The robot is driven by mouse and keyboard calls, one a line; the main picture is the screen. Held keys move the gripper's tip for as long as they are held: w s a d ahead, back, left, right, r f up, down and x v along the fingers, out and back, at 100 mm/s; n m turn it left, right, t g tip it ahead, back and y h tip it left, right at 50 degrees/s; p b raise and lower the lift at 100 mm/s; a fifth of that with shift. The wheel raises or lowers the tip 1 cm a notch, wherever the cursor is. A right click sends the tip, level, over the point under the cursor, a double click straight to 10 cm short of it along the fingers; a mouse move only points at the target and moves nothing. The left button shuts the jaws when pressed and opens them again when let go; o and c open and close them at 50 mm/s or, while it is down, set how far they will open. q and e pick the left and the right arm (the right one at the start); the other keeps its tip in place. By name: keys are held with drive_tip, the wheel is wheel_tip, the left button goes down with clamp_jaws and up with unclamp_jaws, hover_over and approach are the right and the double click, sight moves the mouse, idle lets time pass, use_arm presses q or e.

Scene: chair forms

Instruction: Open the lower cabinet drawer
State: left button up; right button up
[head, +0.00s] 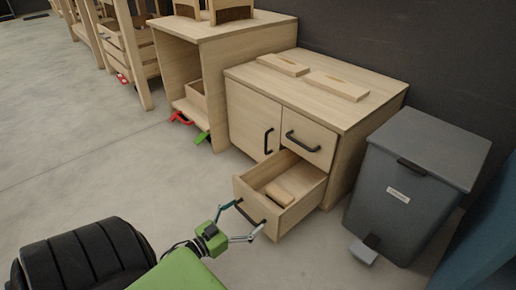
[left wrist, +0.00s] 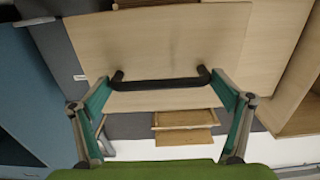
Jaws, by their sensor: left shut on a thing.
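The pale wooden cabinet (head: 322,98) stands against the dark wall in the head view. Its lower drawer (head: 268,212) is pulled well out, and a wooden block (head: 279,194) lies inside. My left gripper (head: 250,212) is at the drawer front, with its fingers at either side of the black bar handle (head: 241,210), shut on it. In the left wrist view, the dark handle (left wrist: 160,84) lies between the two green-sided fingers, against a pale wood panel. My right gripper is not in view.
The upper drawer (head: 307,146) and left door (head: 252,122) of the cabinet are shut. A grey bin (head: 420,190) with a pedal stands close on the right. An open wooden cabinet (head: 210,50) with red and green clamps by its base is on the left. Bare floor lies in front.

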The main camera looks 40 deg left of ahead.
use_arm(q)
drive_tip(key=shift+s+a, duration=0.1)
drive_tip(key=shift+s, duration=1.2)
drive_tip(key=o, duration=1.3)
drive_tip(key=s, duration=0.8)
drive_tip(key=s+a, duration=0.1)
drive_tip(key=s, duration=0.3)
drive_tip(key=shift+f, duration=0.1)
